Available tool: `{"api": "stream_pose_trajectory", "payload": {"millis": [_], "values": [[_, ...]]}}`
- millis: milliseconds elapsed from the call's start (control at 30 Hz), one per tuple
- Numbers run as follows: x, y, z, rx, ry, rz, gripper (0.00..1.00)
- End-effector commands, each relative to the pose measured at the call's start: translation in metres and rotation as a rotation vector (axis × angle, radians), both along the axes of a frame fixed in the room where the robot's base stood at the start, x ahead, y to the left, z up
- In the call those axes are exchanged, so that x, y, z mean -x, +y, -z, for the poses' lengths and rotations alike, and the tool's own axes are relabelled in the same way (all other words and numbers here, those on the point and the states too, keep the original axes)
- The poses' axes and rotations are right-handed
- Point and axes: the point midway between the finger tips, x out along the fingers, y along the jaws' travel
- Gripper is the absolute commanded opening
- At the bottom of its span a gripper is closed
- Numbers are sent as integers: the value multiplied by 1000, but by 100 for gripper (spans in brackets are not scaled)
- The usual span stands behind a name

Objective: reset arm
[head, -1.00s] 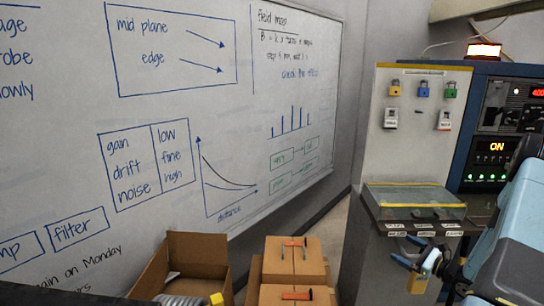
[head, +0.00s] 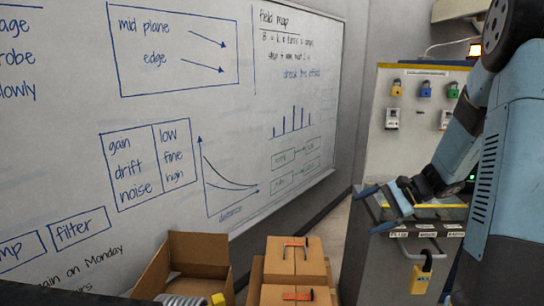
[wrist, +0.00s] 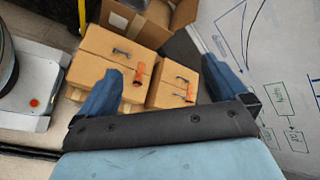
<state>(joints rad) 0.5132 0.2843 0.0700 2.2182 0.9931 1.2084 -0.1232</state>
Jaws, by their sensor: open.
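My gripper (head: 378,208) is at the right of the head view, in front of the top of a grey cabinet. Its two blue fingers are apart with nothing between them. In the wrist view my gripper (wrist: 161,70) shows the same open fingers, pointing towards cardboard boxes below. My blue arm fills the right side of the head view and hides much of the equipment behind it.
A yellow padlock (head: 422,276) hangs on the grey cabinet's front (head: 390,262). Cardboard boxes (head: 282,263) and an open box (head: 195,258) stand at the bottom centre. A whiteboard (head: 260,150) covers the left wall. Small padlocks (head: 425,90) hang on the back panel.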

Motion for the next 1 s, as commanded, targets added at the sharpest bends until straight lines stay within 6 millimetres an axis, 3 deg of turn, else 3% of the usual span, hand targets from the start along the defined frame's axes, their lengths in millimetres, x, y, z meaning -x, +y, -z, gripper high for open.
{"api": "stream_pose_trajectory", "payload": {"millis": [200, 500, 1000], "values": [[38, 28, -34, 181, -68, -149, 100], [91, 50, -71, 431, -179, -325, 100], [174, 58, -122, 840, -432, -545, 100]]}}
